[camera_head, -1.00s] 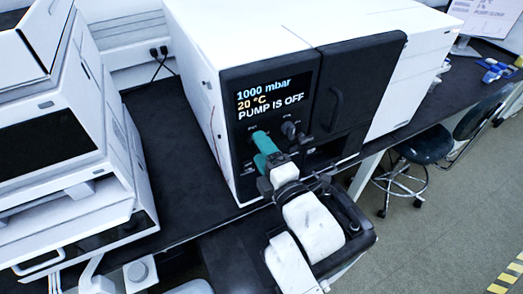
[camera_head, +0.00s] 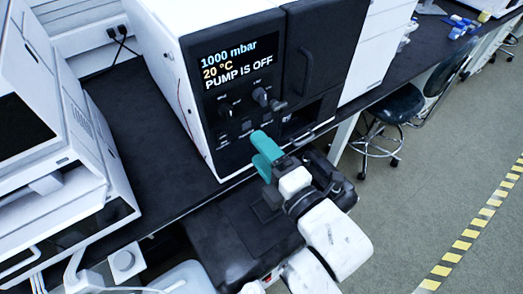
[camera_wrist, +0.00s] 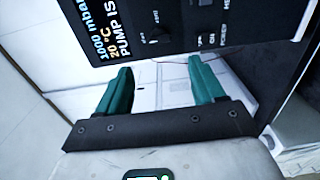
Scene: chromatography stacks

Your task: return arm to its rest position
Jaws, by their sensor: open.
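My gripper (camera_head: 264,150) has teal fingers and is in front of the lower part of the instrument's black panel in the head view. In the wrist view the two teal fingers (camera_wrist: 160,88) stand wide apart with nothing between them. The white instrument (camera_head: 175,85) has a black front panel whose screen (camera_head: 238,62) reads 1000 mbar, 20 °C and PUMP IS OFF. Knobs (camera_head: 260,97) sit below the screen. The panel also shows at the top of the wrist view (camera_wrist: 175,25). My arm reaches up from the bottom of the head view.
A stack of white instruments (camera_head: 50,140) stands at the left on the black bench (camera_head: 140,130). A dark stool (camera_head: 392,110) stands at the right beyond the bench.

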